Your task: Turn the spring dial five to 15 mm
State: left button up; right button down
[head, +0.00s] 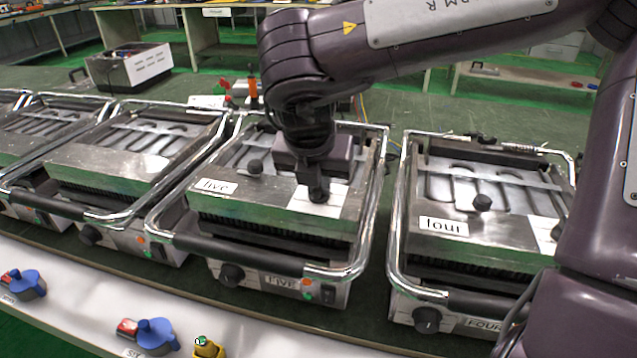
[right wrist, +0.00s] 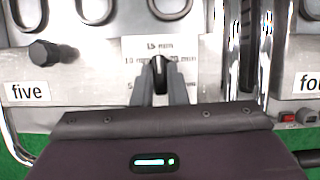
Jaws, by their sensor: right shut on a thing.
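The grill labelled five (head: 282,225) stands in the middle of the head view. Its spring dial lies on a white scale plate on the lid, hidden behind my right gripper (head: 318,190) there. In the right wrist view, the black spring dial (right wrist: 159,70) sits between the two fingertips of my right gripper (right wrist: 160,84), which is shut on it. The scale plate (right wrist: 160,46) reads 15 mm at the top, with 10 mm on the left and 20 mm on the right. The dial points roughly up, toward 15 mm. My left gripper is not in view.
A black knob (head: 255,167) stands on the lid beside the five label. The grill labelled four (head: 470,240) is close on the right, and more grills (head: 125,165) stand on the left. Chrome handle bars surround each lid.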

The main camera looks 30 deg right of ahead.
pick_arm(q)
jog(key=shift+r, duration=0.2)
pick_arm(e)
jog(key=shift+r+m, duration=0.1)
jog(key=shift+m, duration=0.2)
jog(key=c, duration=1.4)
grip_release()
jog(key=shift+c, duration=0.2)
